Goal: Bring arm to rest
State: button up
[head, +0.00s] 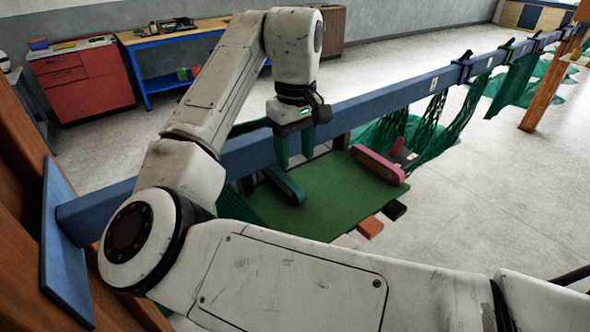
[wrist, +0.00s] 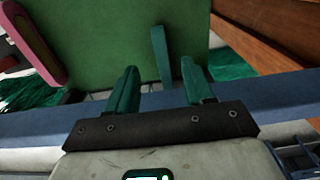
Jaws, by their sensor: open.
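My gripper (head: 296,150) hangs pointing down beside the blue beam, above the left part of the green board. Its two green fingers are apart, with nothing seen between them. The wrist view also shows the open gripper (wrist: 160,75), with the green board beyond its fingertips. My white arm reaches across the foreground and bends over the beam at the left.
A long blue beam (head: 400,92) with hanging green nets (head: 435,128) crosses the room. The green board (head: 335,205) bears a dark green block (head: 285,186) and a pink block (head: 378,165). A wooden post (head: 545,90) stands right. The right floor is open.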

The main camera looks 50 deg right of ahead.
jog(key=shift+r, duration=0.95)
